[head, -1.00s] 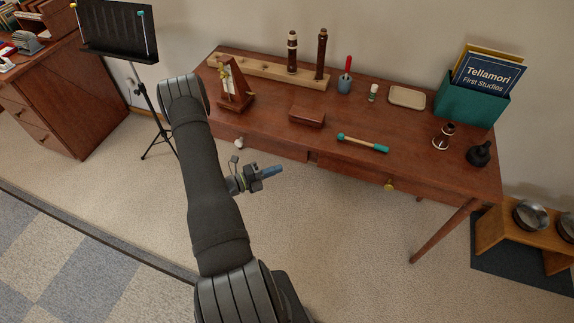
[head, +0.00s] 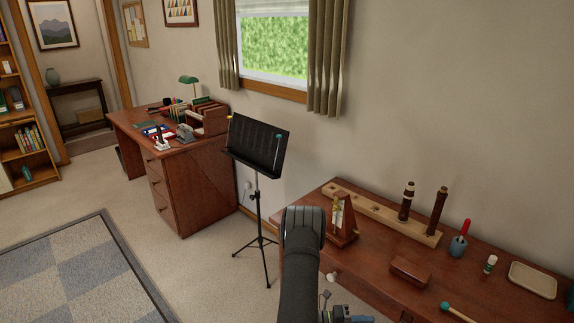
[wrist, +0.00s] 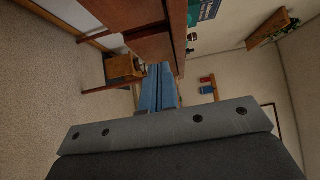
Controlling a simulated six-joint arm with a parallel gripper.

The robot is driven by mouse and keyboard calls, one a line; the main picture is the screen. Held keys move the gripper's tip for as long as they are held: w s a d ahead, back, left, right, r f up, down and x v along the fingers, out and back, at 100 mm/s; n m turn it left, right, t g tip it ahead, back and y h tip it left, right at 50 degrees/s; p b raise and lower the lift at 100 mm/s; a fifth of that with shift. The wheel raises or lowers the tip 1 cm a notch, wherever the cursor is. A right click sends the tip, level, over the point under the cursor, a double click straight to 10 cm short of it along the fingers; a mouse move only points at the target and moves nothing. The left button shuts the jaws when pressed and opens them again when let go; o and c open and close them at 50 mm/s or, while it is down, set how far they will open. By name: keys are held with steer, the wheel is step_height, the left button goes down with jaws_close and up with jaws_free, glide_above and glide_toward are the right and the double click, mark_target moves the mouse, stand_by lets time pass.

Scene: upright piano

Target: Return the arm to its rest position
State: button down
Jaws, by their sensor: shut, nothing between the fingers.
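My arm reaches up from the bottom of the head view, in front of the side table (head: 375,262). My gripper (head: 360,319) shows only in part at the bottom edge there. In the wrist view my gripper's blue fingers (wrist: 158,88) lie together, shut with nothing between them. The wrist camera looks past the fingers at a sideways room, with the table's wooden underside and drawer front (wrist: 150,15) close above them.
On the side table stand a metronome (head: 343,220), a wooden rack (head: 375,213) with two dark joints, a small brown box (head: 410,270) and a mallet (head: 456,312). A music stand (head: 256,145) is left of the arm. The carpet (head: 200,265) farther left is open.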

steer(key=shift+w+d, duration=0.45)
steer(key=shift+d, duration=1.05)
steer(key=shift+w+d, duration=0.45)
steer(key=shift+d, duration=1.05)
steer(key=shift+w+d, duration=0.45)
steer(key=shift+d, duration=1.05)
steer(key=c, duration=2.2)
jaws_free()
